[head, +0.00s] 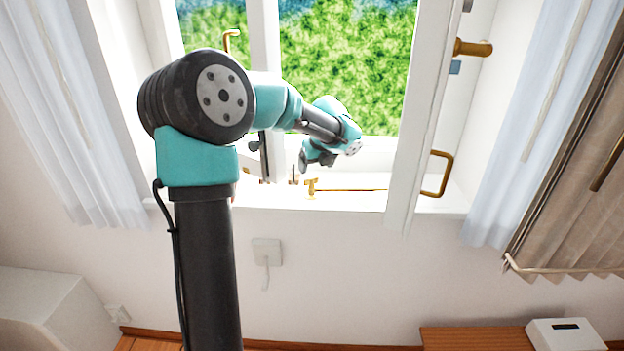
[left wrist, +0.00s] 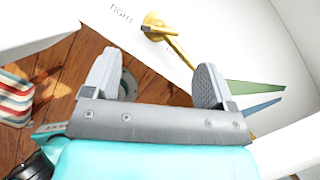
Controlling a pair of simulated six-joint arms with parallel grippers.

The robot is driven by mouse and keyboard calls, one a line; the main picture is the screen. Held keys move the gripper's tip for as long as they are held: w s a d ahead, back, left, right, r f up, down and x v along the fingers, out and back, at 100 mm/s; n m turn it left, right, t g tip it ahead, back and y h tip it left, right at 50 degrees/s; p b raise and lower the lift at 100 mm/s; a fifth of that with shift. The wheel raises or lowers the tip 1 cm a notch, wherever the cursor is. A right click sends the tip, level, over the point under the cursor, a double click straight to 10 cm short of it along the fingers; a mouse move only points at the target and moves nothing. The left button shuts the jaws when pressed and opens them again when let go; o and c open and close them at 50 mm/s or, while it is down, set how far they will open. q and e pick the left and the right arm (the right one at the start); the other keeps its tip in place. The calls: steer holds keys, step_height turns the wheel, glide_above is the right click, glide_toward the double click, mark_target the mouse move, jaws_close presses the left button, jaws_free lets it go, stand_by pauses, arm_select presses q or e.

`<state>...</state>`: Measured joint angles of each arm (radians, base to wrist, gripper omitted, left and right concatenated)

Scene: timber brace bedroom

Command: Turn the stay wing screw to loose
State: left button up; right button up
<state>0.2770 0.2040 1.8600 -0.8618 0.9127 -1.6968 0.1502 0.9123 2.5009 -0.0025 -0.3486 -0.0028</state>
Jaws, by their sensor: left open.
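The brass stay wing screw (head: 311,187) stands on the white window sill, at the left end of a thin brass stay rod (head: 350,190). In the left wrist view the brass screw (left wrist: 155,22) shows at the top, beside the printed word TIGHT (left wrist: 121,12). A brass bar runs from it down to the right, toward the right finger. My left gripper (left wrist: 155,82) is open, with nothing between its fingers; the screw lies beyond the fingertips. In the head view my left gripper (head: 281,178) is left of the screw, close to the sill. My right gripper is not in view.
The window casement (head: 415,120) stands open to the right, with a brass handle (head: 437,174). Curtains hang at both sides. Green and blue wedges (left wrist: 255,88) lie right of the fingers in the left wrist view. A wooden cabinet (head: 475,339) stands below right.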

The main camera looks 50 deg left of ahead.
mark_target(312, 179)
arm_select(q)
steer(key=x, duration=0.7)
steer(key=shift+a+f, duration=0.1)
steer(key=shift+f, duration=0.05)
steer(key=c, duration=0.9)
